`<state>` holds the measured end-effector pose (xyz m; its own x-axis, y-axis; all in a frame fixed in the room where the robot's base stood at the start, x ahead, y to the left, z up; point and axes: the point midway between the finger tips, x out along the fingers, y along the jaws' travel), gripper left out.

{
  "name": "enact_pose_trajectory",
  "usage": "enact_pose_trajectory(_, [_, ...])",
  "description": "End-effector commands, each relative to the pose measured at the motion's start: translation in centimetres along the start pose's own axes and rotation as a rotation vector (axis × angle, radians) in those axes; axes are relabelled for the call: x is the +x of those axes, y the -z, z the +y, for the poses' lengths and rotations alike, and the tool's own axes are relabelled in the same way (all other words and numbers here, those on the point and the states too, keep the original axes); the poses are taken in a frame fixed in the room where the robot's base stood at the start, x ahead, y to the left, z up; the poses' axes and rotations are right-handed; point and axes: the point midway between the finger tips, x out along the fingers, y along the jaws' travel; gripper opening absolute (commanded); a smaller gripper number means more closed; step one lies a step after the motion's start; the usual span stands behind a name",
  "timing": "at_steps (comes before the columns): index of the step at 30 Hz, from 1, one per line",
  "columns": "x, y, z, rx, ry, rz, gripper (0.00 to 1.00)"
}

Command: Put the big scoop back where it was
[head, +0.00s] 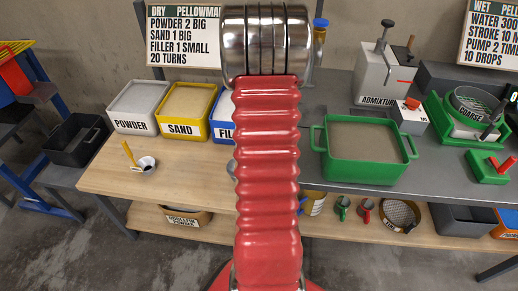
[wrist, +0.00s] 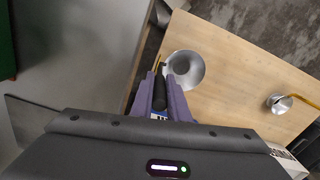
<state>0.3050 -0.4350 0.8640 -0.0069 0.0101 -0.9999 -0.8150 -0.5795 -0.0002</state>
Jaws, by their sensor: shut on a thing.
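The big scoop has a round grey metal bowl (wrist: 188,68) and a dark handle, seen in the wrist view. My gripper (wrist: 161,82) has its purple fingers closed around that handle. The bowl is just beyond the fingertips, over the wooden tabletop near its edge; I cannot tell if it touches the wood. In the head view my red arm hides the gripper and nearly all of the scoop; only a grey sliver (head: 232,168) shows at the arm's left edge. A smaller scoop (head: 147,164) with a yellow handle lies on the wood to the left.
Powder (head: 138,107), sand (head: 186,110) and filler (head: 222,127) bins stand at the back of the wooden table (head: 185,180). A green tub (head: 365,178) of grey material stands on the grey worktop at right. The wood around the smaller scoop is clear.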

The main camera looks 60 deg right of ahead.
Motion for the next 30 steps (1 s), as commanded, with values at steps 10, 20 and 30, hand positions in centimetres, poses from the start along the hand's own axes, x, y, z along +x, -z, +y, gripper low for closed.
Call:
enact_pose_trajectory(10, [1.6, -0.1, 0.0, 0.001, 0.000, -0.002, 0.00])
enact_pose_trajectory(20, [3.7, 0.1, 0.0, 0.001, 0.000, 0.001, 0.00])
enact_pose_trajectory(30, [3.9, 0.0, 0.1, 0.001, 0.000, 0.000, 0.21])
